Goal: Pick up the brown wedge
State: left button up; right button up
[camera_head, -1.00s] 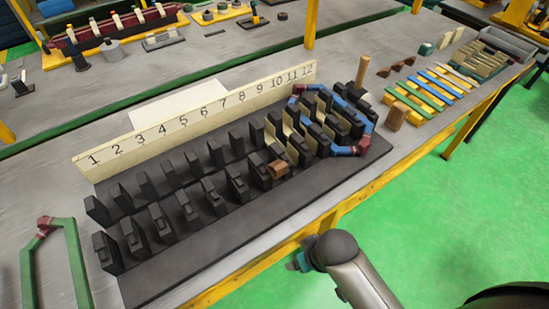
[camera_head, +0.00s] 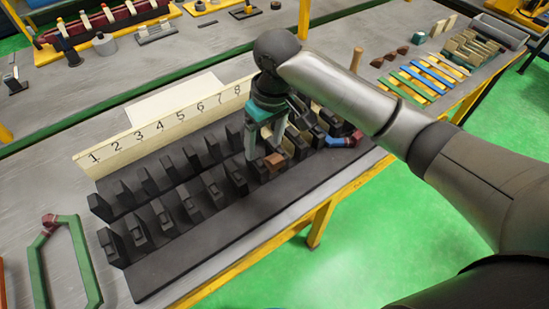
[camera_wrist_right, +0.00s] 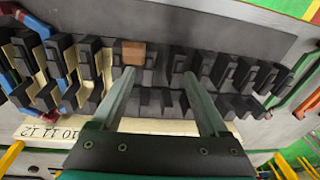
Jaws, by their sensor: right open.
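The brown wedge (camera_head: 275,160) is a small wooden-looking block resting on the black slotted stator fixture (camera_head: 215,222), near the middle of its front row. It also shows in the right wrist view (camera_wrist_right: 133,53), just past the tip of the left finger. My right gripper (camera_head: 266,148) is over the fixture with its fingers pointing down, close to the wedge. In the wrist view its fingers (camera_wrist_right: 158,75) are spread wide with nothing between the tips. The wedge is not between them. My left gripper is out of view.
A cream strip numbered from 1 (camera_head: 165,128) stands behind the fixture. Black teeth rise close together around the wedge. Blue and red coil parts (camera_head: 345,141) lie at the fixture's right end. A green coil (camera_head: 66,262) lies at the left. Coloured strips (camera_head: 425,80) lie farther right.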

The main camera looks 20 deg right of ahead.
notch_tip(320, 180, up, 5)
jog(key=h, duration=0.1)
send_over(279, 162)
notch_tip(279, 162, down, 15)
jog(key=shift+m+g+b, duration=0.3)
jog(key=shift+m+b, duration=0.05)
jog(key=shift+m, duration=0.05)
jog(key=shift+r, duration=0.15)
grip_shut()
dwell(0.4)
